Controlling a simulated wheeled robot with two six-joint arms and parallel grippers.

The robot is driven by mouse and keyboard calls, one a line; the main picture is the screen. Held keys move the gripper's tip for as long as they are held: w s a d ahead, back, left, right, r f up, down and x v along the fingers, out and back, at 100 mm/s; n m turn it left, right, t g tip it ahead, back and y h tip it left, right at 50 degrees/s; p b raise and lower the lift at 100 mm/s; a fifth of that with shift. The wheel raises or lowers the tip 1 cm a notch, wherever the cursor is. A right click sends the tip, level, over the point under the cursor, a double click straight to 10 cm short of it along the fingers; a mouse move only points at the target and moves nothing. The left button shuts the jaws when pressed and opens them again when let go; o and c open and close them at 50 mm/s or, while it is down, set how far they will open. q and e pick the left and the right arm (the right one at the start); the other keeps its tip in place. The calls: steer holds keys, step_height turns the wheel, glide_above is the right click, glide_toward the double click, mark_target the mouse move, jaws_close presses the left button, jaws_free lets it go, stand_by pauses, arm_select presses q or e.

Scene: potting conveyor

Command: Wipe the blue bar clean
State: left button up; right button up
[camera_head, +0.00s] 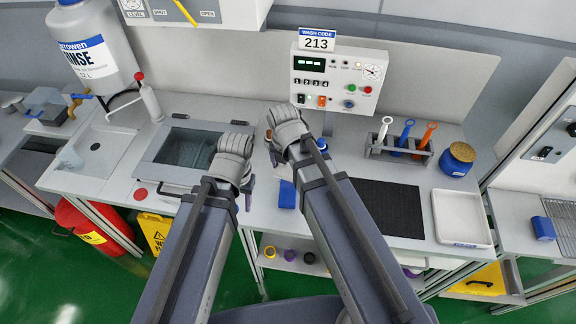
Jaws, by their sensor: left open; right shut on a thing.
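A small blue block (287,194) lies at the front of the bench, partly covered by my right arm. A blue ring-topped bar (404,134) stands in a grey rack, between a white one and an orange one. I cannot tell which of these is the task's blue bar, and no dirt shows on either. My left gripper (248,190) is open above the bench's front edge, left of the blue block. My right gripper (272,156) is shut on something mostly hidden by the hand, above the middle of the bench.
A control box (336,80) stands at the back under a sign reading 213. At the right are a black mat (388,208), a white tray (461,217) and a blue jar (458,160).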

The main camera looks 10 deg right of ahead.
steer(key=shift+r+p, duration=1.5)
steer(key=shift+r, duration=0.05)
